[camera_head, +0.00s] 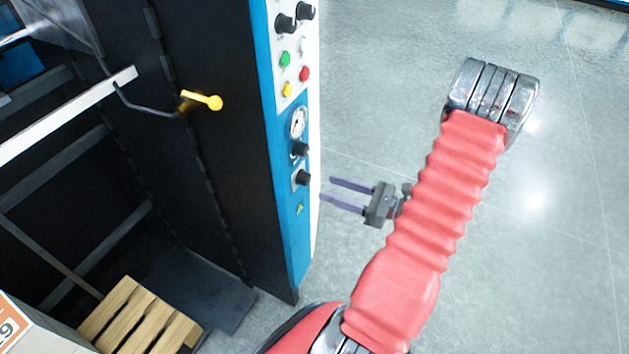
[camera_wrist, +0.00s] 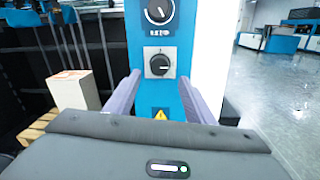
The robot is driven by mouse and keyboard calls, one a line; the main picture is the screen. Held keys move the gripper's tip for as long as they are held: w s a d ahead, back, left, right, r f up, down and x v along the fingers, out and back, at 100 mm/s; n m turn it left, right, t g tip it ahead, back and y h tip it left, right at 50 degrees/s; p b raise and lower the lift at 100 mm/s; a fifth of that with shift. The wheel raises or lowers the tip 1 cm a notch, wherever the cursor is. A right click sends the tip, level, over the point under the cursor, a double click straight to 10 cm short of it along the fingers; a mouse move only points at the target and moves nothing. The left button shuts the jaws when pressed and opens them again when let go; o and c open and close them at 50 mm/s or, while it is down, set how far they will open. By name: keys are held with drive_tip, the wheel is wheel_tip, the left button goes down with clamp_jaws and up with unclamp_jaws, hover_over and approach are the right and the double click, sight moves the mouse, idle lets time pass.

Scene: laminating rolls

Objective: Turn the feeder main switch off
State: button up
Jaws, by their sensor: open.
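The blue and white control panel stands on the narrow face of the black machine. Its lowest black rotary knob (camera_head: 302,177) sits on a pale square plate, and it also shows in the wrist view (camera_wrist: 159,66) with its light mark lying about level. I cannot read which knob is the feeder main switch. My gripper (camera_head: 327,188) is open and empty, its two purple-grey fingers pointing at the panel from the right. In the wrist view the fingertips (camera_wrist: 159,80) lie either side of the lowest knob's picture, apparently short of it.
Another black knob (camera_wrist: 158,11) is above, under a round gauge (camera_head: 298,122). Green (camera_head: 285,59), red (camera_head: 304,74) and yellow buttons are higher up. A yellow-tipped lever (camera_head: 214,102) juts out left of the panel. A wooden pallet (camera_head: 125,315) stands lower left. Floor to the right is clear.

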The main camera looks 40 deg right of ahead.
sight(309, 180)
drive_tip(key=shift+x, duration=3.4)
drive_tip(key=shift+s, duration=0.1)
drive_tip(key=c, duration=1.1)
